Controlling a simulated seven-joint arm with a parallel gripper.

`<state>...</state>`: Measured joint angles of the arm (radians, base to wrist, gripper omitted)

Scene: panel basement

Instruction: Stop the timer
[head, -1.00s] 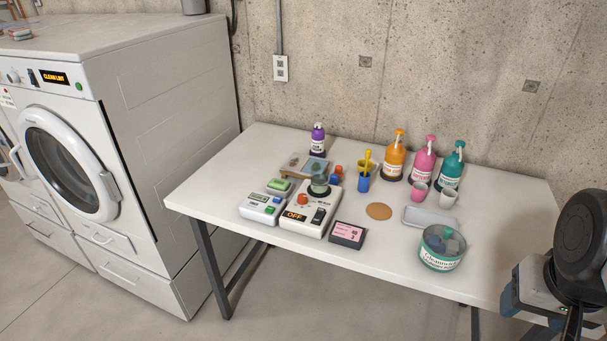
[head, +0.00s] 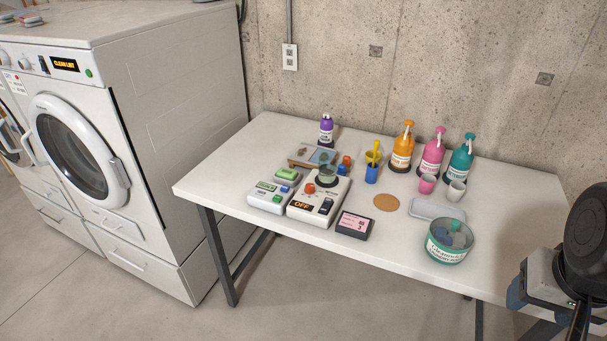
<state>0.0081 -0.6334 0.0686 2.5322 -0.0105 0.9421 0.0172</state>
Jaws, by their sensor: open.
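A small white device (head: 268,197) with a greenish display and a green button lies at the table's front left; it looks like the timer, but its digits are too small to read. Right beside it stands a larger white device (head: 318,200) with a red-orange knob, a dark switch and a display reading "OFF". My gripper's fingers cannot be seen; only dark and grey parts of my body show at the lower right, away from these devices.
The white table (head: 235,160) stands against a concrete wall. Orange (head: 402,150), pink (head: 433,157) and teal (head: 460,160) pump bottles stand at the back right. A labelled tub (head: 447,250) sits front right. A washing machine (head: 130,140) is left of the table.

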